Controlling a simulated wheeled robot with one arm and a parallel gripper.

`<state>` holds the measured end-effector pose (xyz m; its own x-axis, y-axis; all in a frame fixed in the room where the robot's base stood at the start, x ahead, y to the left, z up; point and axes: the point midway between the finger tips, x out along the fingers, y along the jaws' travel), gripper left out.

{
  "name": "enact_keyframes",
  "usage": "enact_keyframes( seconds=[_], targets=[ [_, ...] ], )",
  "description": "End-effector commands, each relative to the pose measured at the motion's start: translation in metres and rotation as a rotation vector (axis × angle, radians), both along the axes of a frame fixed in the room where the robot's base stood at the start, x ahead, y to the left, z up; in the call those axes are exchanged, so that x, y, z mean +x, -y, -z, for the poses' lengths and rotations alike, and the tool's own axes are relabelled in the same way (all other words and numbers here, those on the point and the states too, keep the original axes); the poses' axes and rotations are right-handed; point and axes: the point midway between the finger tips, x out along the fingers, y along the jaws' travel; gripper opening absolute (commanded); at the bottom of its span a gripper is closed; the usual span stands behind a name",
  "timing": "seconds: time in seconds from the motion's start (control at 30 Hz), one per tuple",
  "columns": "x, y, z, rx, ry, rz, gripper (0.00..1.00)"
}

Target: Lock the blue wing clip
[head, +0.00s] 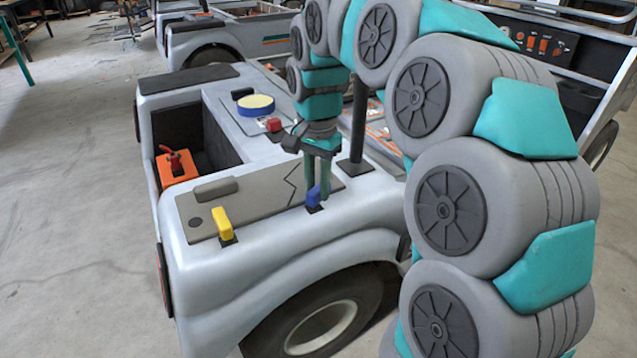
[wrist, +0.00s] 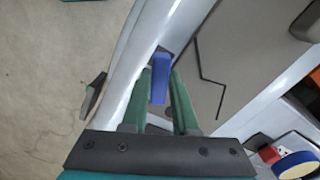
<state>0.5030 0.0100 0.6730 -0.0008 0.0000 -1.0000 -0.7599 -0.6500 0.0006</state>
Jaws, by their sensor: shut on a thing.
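The blue wing clip (head: 313,196) stands on a dark base at the right front edge of the grey-beige panel (head: 262,199) on the cart's body. My gripper (head: 318,188) points down over it, with its green fingers on either side of the blue wing. In the wrist view the blue wing (wrist: 159,80) shows between the two fingertips (wrist: 163,76), and my gripper is shut on it. The fingers hide part of the clip. A yellow wing clip (head: 222,224) stands at the panel's left front edge, away from my gripper.
A dark post (head: 357,125) rises right behind my gripper. A blue-and-yellow disc (head: 256,105) and a red block (head: 273,125) lie behind the panel. An orange box (head: 177,166) with a red handle sits at left. The floor at left is clear.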

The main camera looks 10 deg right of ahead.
Motion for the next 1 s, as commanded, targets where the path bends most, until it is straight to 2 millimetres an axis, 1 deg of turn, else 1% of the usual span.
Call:
enact_keyframes(
  seconds=[0.7,1.0],
  targets=[
    [0.005,-0.007,-0.001,0.0,0.002,-0.679,0.0],
    [0.005,-0.01,-0.001,-0.001,0.001,-0.928,0.0]
  ],
)
